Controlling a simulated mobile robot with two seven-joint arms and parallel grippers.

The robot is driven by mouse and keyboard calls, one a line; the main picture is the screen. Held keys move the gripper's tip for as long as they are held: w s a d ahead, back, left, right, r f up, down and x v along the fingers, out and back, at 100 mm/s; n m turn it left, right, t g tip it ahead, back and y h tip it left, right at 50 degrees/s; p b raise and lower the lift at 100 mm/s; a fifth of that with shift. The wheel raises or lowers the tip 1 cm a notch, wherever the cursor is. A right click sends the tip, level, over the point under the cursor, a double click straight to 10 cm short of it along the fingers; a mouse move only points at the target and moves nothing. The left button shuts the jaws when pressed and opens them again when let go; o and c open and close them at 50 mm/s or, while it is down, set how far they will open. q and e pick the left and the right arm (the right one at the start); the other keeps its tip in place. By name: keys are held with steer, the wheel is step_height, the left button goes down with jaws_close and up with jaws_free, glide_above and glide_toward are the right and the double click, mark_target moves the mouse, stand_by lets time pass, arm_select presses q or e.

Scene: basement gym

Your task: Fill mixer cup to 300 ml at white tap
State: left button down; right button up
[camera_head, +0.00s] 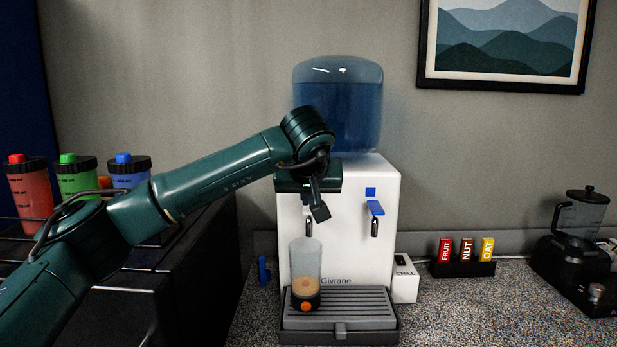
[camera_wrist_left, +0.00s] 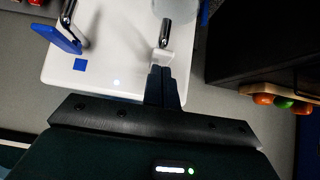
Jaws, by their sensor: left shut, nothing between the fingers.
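The mixer cup (camera_head: 305,262) stands upright on the grey drip tray, under the left spout of the water dispenser (camera_head: 362,245). It is clear, with tan liquid in its lower part and a black base with an orange knob. I cannot read its marks. My left gripper (camera_head: 319,212) is shut and empty in front of the dispenser, above the cup. In the left wrist view its closed fingertips (camera_wrist_left: 163,72) are at the white tap's lever (camera_wrist_left: 163,57), touching or very close. In the head view my gripper hides that lever. The blue tap (camera_head: 375,208) is to the right.
Shaker cups with red (camera_head: 30,190), green and blue knobs stand on the dark rack at left. A white CHILL box (camera_head: 405,280) is right of the dispenser. Fruit, nut and oat packets sit in a black holder (camera_head: 463,268); a blender (camera_head: 580,235) is far right.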

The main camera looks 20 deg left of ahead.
arm_select(q)
steer(key=shift+f, duration=0.2)
steer(key=shift+s+f+b, duration=0.2)
steer(key=shift+f+b, duration=0.25)
steer(key=shift+f, duration=0.5)
steer(key=shift+r, duration=0.25)
arm_select(e)
steer(key=shift+w+a+r, duration=0.1)
steer(key=shift+a+r, duration=0.05)
steer(key=shift+r, duration=0.1)
steer(key=shift+f, duration=0.3)
steer(key=shift+r, duration=0.2)
steer(key=shift+f, duration=0.15)
stand_by(1.0)
